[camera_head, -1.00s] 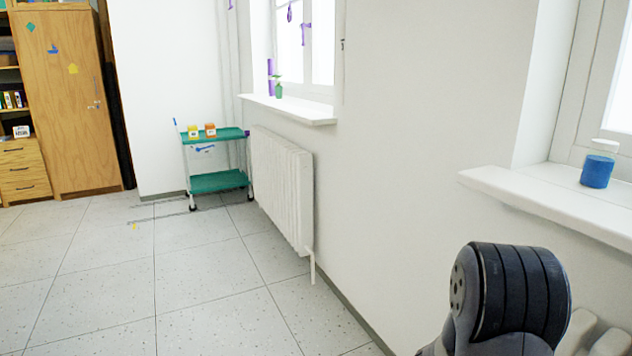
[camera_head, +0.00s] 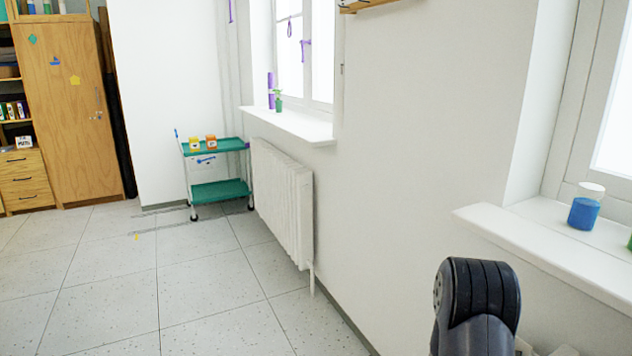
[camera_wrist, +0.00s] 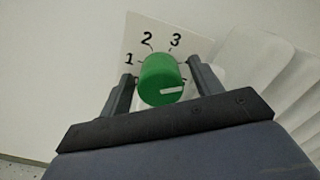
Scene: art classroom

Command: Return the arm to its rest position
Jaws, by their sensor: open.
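My gripper (camera_wrist: 160,72) shows only in the wrist view, with its two fingers open and spread apart. A green round knob (camera_wrist: 160,82) with a pale mark on its face appears between the fingers. I cannot tell whether either finger touches it. Behind the knob is a pale plate (camera_wrist: 190,38) with the numbers 1, 2 and 3. A dark link of my arm (camera_head: 477,305) stands at the lower right of the head view. My gripper is not visible there.
A white windowsill (camera_head: 545,240) with a blue bottle (camera_head: 584,212) lies to the right, near my arm. A white radiator (camera_head: 283,200) runs along the wall. A green trolley (camera_head: 220,190) stands farther back.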

